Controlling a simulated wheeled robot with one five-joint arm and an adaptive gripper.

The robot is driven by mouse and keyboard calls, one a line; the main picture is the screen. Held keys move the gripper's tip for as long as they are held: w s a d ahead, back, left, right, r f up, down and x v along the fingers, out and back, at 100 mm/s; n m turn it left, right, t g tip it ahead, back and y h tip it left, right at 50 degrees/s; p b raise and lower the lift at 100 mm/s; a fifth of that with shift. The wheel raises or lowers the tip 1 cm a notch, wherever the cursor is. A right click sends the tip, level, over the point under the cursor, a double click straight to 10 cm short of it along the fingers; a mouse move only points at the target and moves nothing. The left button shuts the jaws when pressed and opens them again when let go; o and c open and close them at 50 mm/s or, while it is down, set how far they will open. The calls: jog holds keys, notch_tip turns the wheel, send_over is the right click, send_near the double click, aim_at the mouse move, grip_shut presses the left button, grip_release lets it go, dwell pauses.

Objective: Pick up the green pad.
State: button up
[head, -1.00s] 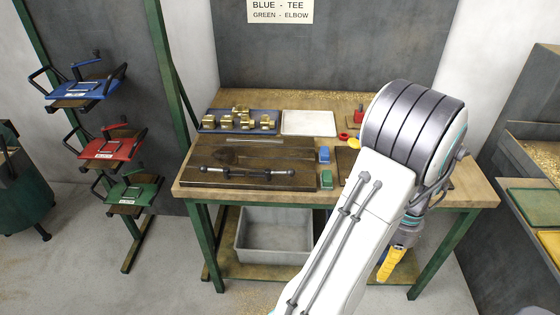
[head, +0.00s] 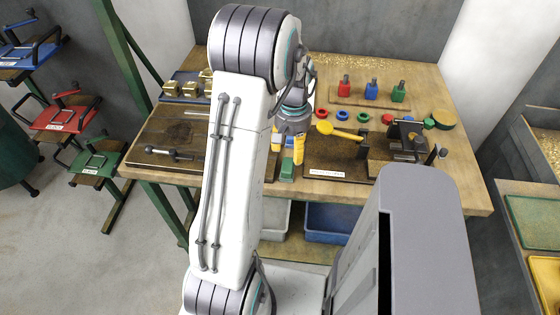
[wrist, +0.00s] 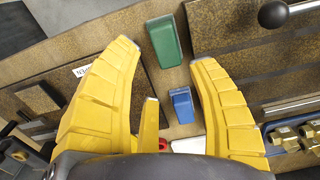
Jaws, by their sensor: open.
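The green pad (wrist: 164,42) lies on the bench top, between and slightly beyond the tips of my yellow fingers in the wrist view. In the head view the green pad (head: 287,168) shows just below my fingers, near the bench's front edge. A blue pad (wrist: 181,104) lies close to it, deeper between the fingers in the wrist view. My gripper (wrist: 165,53) is open and empty; in the head view my gripper (head: 287,155) points down above the pads. I cannot tell its exact height over the green pad.
A dark board with a bar handle (head: 170,153) lies left of the pads. A brown fixture board (head: 325,172) lies close on the right, with a yellow tool (head: 338,131) behind. Red, blue and green pegs (head: 371,89) stand further back. A blue bin (head: 328,222) sits below the bench.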

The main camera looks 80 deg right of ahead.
aim_at(291, 165)
jog(key=shift+a+f, duration=0.15)
jog(key=shift+f, duration=0.6)
jog(key=shift+f+p, duration=0.75)
jog(key=shift+f, duration=2.2)
jog(key=shift+c, duration=0.6)
jog(key=c, duration=0.7)
